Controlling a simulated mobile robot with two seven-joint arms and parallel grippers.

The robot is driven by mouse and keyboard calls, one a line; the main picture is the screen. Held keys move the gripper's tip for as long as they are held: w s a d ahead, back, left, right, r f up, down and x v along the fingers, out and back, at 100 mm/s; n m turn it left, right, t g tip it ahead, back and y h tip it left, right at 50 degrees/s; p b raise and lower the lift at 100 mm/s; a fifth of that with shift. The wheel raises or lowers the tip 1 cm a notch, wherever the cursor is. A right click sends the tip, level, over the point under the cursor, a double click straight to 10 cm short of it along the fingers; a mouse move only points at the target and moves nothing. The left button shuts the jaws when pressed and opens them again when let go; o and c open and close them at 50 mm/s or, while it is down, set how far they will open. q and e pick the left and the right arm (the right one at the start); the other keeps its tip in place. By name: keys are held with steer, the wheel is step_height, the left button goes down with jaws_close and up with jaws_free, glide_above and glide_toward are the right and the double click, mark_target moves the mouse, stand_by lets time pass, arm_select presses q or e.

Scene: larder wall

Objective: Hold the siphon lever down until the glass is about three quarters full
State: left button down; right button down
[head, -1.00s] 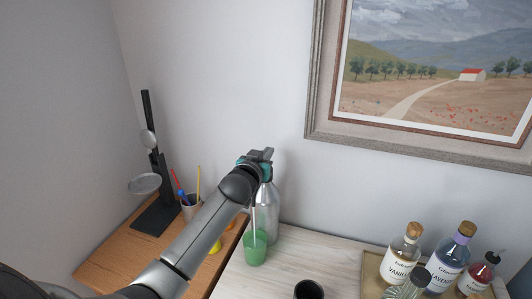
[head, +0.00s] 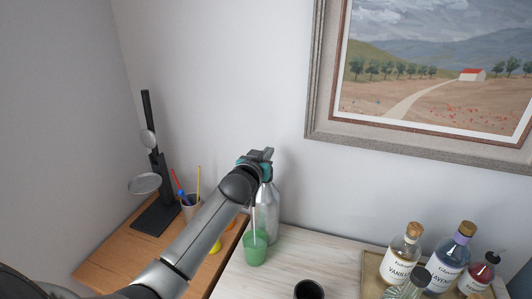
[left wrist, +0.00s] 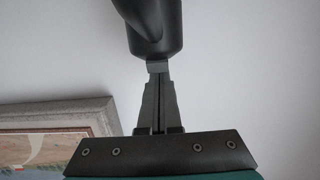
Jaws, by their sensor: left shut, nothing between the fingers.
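The siphon (head: 268,212) is a silver bottle standing upright at the back of the pale table, its head mostly hidden by my left arm. My left gripper (head: 262,155) is at the siphon's head, shut with nothing between its fingers. In the left wrist view, its closed fingertips (left wrist: 157,68) meet the lower end of a dark rounded part; I cannot tell if this is the lever. The green glass (head: 255,249) stands upright in front of the siphon. A thin pale line, like a stream, runs down into it. Its fill level is hard to tell.
A wooden surface (head: 120,258) at left holds a dark stand (head: 157,205) and a pen cup (head: 191,206). A dark cup (head: 309,290) stands at the front. A tray (head: 372,270) with several bottles is at right. A framed picture (head: 312,110) hangs above.

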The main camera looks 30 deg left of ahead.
stand_by(0.9)
arm_select(q)
steer(key=shift+r+p, duration=0.65)
steer(key=r+p, duration=0.3)
steer(key=shift+s, duration=0.2)
steer(key=f+b+v, duration=0.1)
steer(key=v, duration=0.9)
steer(key=shift+d, duration=0.15)
steer(key=shift+s, duration=0.1)
